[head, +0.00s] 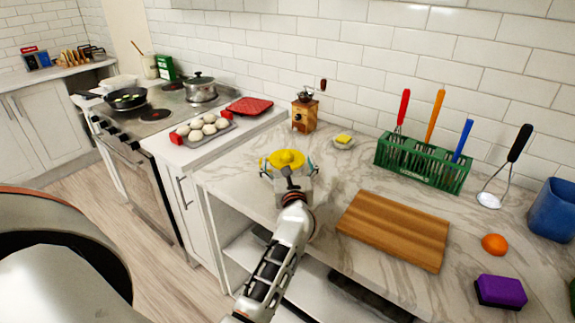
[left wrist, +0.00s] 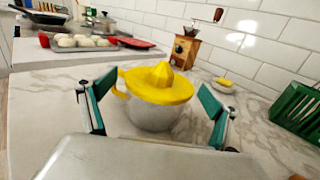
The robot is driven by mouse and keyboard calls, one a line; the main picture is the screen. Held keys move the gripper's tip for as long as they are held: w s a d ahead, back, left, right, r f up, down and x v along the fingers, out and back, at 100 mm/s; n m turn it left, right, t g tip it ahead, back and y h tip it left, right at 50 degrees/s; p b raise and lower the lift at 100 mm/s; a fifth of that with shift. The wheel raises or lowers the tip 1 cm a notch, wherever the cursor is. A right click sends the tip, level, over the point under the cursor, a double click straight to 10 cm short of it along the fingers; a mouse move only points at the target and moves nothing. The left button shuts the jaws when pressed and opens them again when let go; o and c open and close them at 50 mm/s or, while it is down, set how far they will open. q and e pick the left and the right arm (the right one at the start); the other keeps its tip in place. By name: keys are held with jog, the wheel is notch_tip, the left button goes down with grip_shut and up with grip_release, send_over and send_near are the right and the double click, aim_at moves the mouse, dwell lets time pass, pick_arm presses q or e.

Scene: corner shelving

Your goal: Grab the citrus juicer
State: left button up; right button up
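The citrus juicer has a yellow top with a ridged cone over a pale grey bowl. It stands on the marble counter near its left edge in the head view (head: 287,158) and fills the middle of the left wrist view (left wrist: 155,92). My left gripper (head: 287,170) reaches it from the front. In the left wrist view its two green-padded fingers (left wrist: 155,108) are spread wide, one on each side of the juicer, with visible gaps. The juicer's lower front is partly hidden by the gripper in the head view. My right gripper is not in view.
A wooden cutting board (head: 395,229) lies to the right. Behind are a coffee grinder (head: 304,112), a small dish with a yellow piece (head: 343,141) and a green utensil rack (head: 420,165). An orange (head: 494,244) and purple sponge (head: 501,291) lie farther right.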

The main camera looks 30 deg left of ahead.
pick_arm(q)
jog(key=shift+w, duration=0.1)
jog(key=c, duration=0.8)
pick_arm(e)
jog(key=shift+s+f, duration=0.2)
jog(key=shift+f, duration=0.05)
pick_arm(q)
jog(key=shift+r, duration=0.1)
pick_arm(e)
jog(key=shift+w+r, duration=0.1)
